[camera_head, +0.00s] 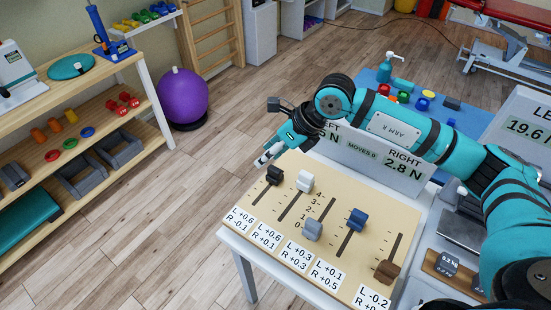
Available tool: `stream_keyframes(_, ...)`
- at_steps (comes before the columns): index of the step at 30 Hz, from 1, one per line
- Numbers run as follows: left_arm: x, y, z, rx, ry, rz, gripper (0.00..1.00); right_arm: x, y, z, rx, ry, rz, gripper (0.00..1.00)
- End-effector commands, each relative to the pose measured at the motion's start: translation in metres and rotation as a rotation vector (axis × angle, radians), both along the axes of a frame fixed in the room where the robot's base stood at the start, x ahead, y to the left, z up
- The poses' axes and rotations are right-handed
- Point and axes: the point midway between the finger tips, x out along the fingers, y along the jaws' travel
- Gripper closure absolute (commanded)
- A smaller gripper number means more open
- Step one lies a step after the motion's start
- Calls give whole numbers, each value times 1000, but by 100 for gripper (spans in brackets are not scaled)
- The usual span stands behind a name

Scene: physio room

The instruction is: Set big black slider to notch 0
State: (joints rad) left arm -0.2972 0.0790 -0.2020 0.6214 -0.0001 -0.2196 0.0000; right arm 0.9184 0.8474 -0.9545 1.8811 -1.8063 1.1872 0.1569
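The black slider (274,175) is a dark block at the far end of the leftmost slot on the tan slider board (338,207). Its slot runs bare toward the near left. Notch numbers 0 to 4 are printed on the board, with 4 at the far end, so the black slider stands near 4. My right gripper (263,158) hangs just beyond and above the black slider, pointing down and left. It seems apart from the slider; its finger opening is too small to tell. My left gripper is not in view.
A white slider (305,181) stands close right of the black one. Grey (312,229), blue (357,219) and brown (387,272) sliders sit farther right. A display panel (365,160) reading "MOVES 0" and "RIGHT 2.8 N" stands behind, partly hidden by my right arm.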

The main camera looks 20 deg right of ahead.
Motion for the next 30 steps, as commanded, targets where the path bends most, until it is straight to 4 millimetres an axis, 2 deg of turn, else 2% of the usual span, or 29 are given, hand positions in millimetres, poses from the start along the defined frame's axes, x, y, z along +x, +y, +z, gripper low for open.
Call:
stream_keyframes(1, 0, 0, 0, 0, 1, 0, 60, 8, -27, 0, -103, -10, -24, 56)
stream_keyframes(3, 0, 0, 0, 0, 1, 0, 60, 15, -53, 0, -202, -11, -52, 56)
stream_keyframes(7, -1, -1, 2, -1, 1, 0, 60, 19, -73, -2, -280, -8, -75, 56)
stream_keyframes(14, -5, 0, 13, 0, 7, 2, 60, 28, -67, -31, -285, -4, -74, 56)
stream_keyframes(30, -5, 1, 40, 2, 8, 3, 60, 61, -39, -136, -283, -6, -75, 56)
